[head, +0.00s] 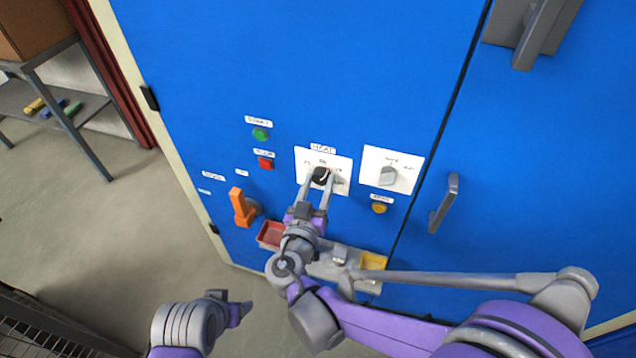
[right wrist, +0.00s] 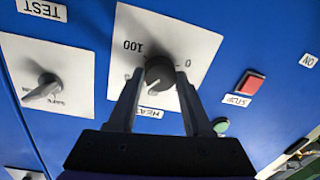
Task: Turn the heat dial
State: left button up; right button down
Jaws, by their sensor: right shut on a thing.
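The heat dial is a round black knob (head: 320,176) with a white pointer line, on a white scale plate (head: 341,161) on the blue cabinet front. My right gripper (head: 318,179) reaches up to it, one finger on each side, and is shut on it. In the right wrist view the knob (right wrist: 160,74) sits between the two fingertips, and the plate shows the marks 0 and 100. The pointer is partly visible there, slanting towards the lower left. My left gripper (head: 240,308) is low in the head view, away from the cabinet controls; its finger opening is not clear.
A second plate with a grey knob (head: 388,175) is right of the heat dial. A green button (head: 261,134), a red button (head: 266,163) and an orange handle (head: 242,207) are left. A yellow button (head: 379,208), a ledge with trays (head: 330,267) and a door handle (head: 444,205) are nearby.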

jog(key=shift+m, duration=1.9)
jog(key=shift+c, duration=1.6)
grip_release()
jog(key=v, duration=1)
jog(key=shift+s, duration=0.35)
jog(key=shift+f, duration=0.1)
